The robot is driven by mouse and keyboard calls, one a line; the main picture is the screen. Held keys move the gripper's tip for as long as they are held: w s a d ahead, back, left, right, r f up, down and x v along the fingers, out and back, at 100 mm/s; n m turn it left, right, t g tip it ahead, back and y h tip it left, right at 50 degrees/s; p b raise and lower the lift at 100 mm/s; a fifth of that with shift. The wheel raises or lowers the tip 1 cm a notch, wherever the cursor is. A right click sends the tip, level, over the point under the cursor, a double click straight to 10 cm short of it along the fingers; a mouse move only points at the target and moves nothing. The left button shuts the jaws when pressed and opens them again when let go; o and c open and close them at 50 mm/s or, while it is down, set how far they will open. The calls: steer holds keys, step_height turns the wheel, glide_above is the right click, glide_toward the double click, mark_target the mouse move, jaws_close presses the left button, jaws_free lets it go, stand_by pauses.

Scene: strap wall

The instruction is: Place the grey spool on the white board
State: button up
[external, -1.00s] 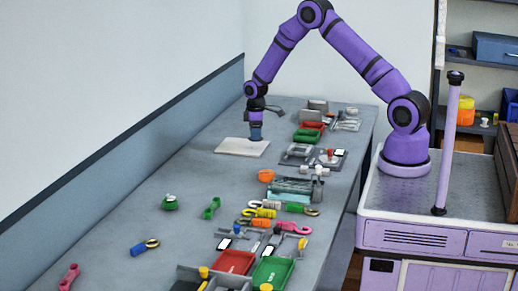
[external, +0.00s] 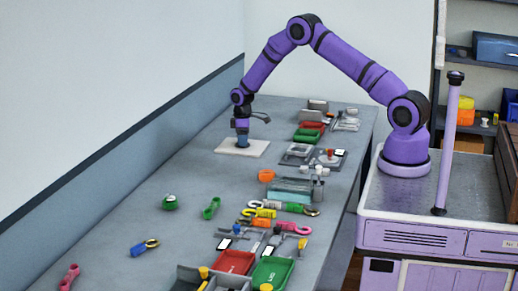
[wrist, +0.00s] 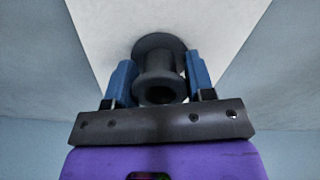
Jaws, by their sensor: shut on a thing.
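The grey spool (wrist: 160,65) is dark grey with a wide flange and stands between the two blue fingers of my gripper (wrist: 159,82) in the wrist view. My gripper is shut on it. The white board also spreads behind the spool in the wrist view (wrist: 225,30). The spool's far flange appears at or very near the board; I cannot tell whether it touches.
Green, red and grey trays and parts (external: 308,136) lie right of the board along the bench. A green tape (external: 170,202), a green link (external: 211,208) and several tools lie nearer. The wall (external: 120,150) runs along the left. The bench left of the board is clear.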

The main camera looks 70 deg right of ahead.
steer(key=shift+f, duration=0.15)
steer(key=o, duration=0.9)
